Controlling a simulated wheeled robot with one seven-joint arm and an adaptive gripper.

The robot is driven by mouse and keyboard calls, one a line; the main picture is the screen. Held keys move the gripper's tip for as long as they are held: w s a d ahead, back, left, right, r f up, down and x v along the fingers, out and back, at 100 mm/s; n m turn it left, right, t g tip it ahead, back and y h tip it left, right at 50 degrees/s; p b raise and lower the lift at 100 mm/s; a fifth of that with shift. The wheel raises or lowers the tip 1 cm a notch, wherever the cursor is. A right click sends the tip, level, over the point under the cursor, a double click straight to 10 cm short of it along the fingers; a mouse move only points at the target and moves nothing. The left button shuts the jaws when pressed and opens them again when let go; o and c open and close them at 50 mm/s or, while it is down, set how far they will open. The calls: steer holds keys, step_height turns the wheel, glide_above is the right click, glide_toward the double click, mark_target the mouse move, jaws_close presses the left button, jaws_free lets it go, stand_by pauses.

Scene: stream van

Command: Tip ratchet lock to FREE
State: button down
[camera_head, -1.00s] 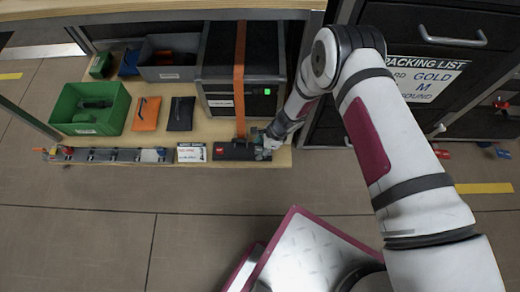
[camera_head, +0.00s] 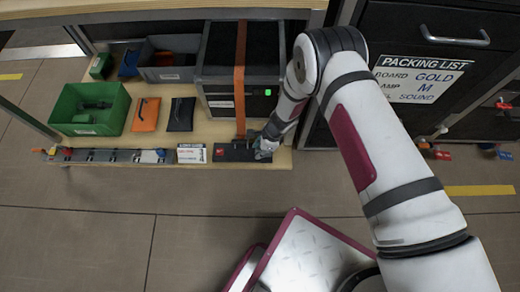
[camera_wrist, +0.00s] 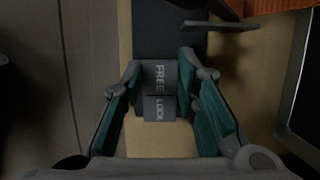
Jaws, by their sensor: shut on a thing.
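The ratchet lock is a small dark grey rocker (camera_wrist: 160,108), with FREE printed on its farther half and LOCK on its nearer half in the wrist view. My gripper (camera_wrist: 161,72) has its teal-padded fingers on both sides of the rocker, shut on it. In the head view my gripper (camera_head: 264,150) is low at the right end of a dark ratchet base (camera_head: 228,153) with a red mark. The orange strap (camera_head: 240,80) runs down over the black case to this base. The rocker is hidden by my gripper in the head view, and its tilt is hard to tell.
The black case (camera_head: 217,70) with a green light stands just behind the base. A label card (camera_head: 191,153) and a strip with several clips (camera_head: 110,155) lie to the left. A green bin (camera_head: 88,128) stands farther left.

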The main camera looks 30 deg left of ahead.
mark_target(258, 152)
steer(key=shift+s+a+f+t+h+b, duration=0.15)
steer(key=shift+f+t+h+b, duration=0.1)
steer(key=shift+t+h+b, duration=0.25)
steer(key=shift+s+d+f+t+h+b, duration=0.1)
steer(key=shift+s+f+t+h+b, duration=0.15)
steer(key=shift+h+b, duration=0.35)
steer(key=shift+w+h, duration=0.15)
steer(key=shift+h, duration=0.15)
steer(key=shift+r, duration=0.1)
steer(key=shift+a, duration=0.1)
steer(key=c, duration=1.2)
jaws_free()
steer(key=shift+c, duration=0.2)
steer(key=shift+r, duration=0.1)
steer(key=shift+a+r, duration=0.1)
steer(key=shift+w+r, duration=0.1)
steer(key=shift+r, duration=0.15)
step_height(258, 152, up, 11)
steer(key=shift+r, duration=0.15)
